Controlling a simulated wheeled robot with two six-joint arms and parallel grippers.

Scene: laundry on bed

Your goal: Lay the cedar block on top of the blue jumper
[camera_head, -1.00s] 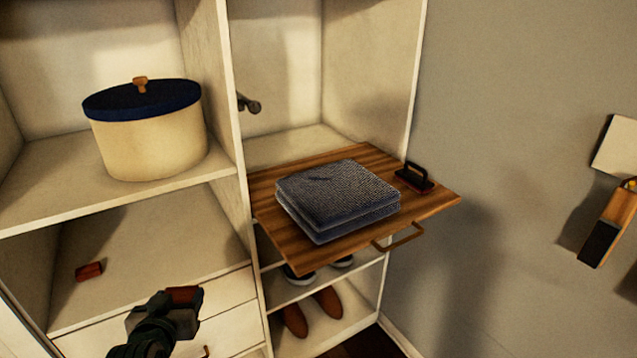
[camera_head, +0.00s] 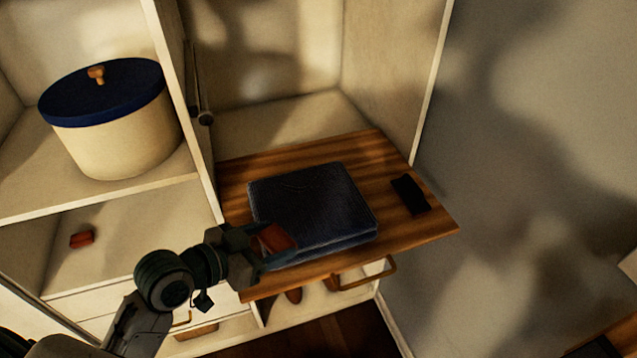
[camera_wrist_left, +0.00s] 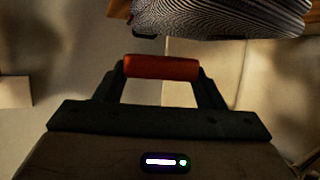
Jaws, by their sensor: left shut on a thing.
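The blue jumper (camera_head: 315,203) lies folded flat on a pulled-out wooden board (camera_head: 295,160) in the wardrobe. My left gripper (camera_head: 279,247) is shut on the reddish cedar block (camera_head: 275,238) at the jumper's near left corner. In the head view the block overlaps the jumper's edge. In the left wrist view the block (camera_wrist_left: 161,67) sits across the fingertips, and the ribbed jumper (camera_wrist_left: 225,17) shows beyond it with a gap between. My right gripper is not in view.
A dark brush-like thing (camera_head: 410,194) lies on the board's right side. A cream box with a blue lid (camera_head: 105,120) stands on the left shelf. Another small red block (camera_head: 82,239) lies on the shelf below.

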